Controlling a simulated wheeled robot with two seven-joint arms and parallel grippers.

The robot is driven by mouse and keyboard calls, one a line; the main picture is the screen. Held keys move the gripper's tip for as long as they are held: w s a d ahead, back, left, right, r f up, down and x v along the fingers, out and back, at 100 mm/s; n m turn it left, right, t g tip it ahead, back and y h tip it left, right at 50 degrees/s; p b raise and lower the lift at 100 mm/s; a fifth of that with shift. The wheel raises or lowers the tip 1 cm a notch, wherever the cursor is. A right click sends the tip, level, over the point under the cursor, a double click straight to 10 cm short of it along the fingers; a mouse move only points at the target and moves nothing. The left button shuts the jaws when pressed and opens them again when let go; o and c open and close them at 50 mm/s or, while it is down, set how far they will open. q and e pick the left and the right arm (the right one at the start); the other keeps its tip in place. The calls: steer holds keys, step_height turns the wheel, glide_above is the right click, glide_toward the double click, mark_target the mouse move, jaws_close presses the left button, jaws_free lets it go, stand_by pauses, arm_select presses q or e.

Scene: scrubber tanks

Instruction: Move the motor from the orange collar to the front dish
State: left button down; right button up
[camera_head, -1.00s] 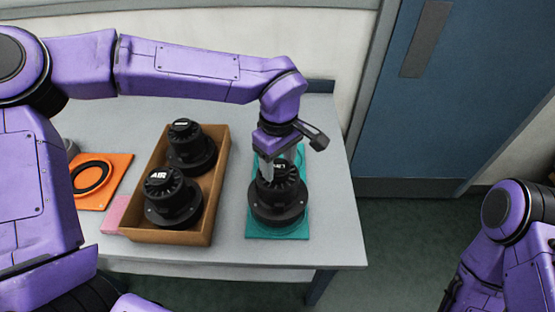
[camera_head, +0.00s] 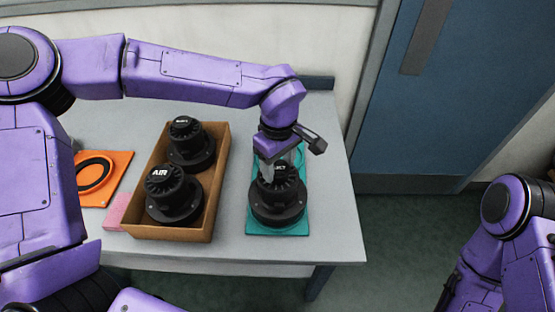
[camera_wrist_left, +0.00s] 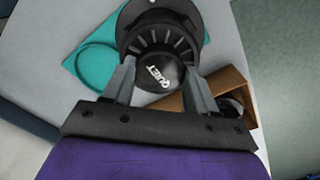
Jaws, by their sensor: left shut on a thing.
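The motor, a black finned one with white lettering (camera_head: 277,205), is over the front part of the teal board (camera_head: 300,229), where the front dish is hidden under it. I cannot tell whether it rests in the dish or hangs just above. My left gripper (camera_head: 279,172) is shut on its top from above. An empty teal ring shows behind the motor. The orange collar (camera_head: 122,162), with a black ring, is empty at the left.
A brown open box (camera_head: 205,226) left of the teal board holds two similar black motors, the front one (camera_head: 172,193) marked "AIR". A pink block (camera_head: 116,211) touches the box's left side. The table's right edge is close to the board.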

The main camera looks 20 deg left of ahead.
arm_select(q)
steer(key=shift+f+p, duration=0.25)
steer(key=shift+p, duration=0.15)
stand_by(0.9)
steer(key=shift+c, duration=1.6)
jaws_free()
steer(key=o, duration=0.3)
steer(key=shift+s+f, duration=0.1)
steer(key=shift+f, duration=0.05)
step_height(320, 180, up, 5)
steer(key=p, duration=0.6)
steer(key=shift+r+p, duration=0.6)
steer(key=shift+r, duration=0.5)
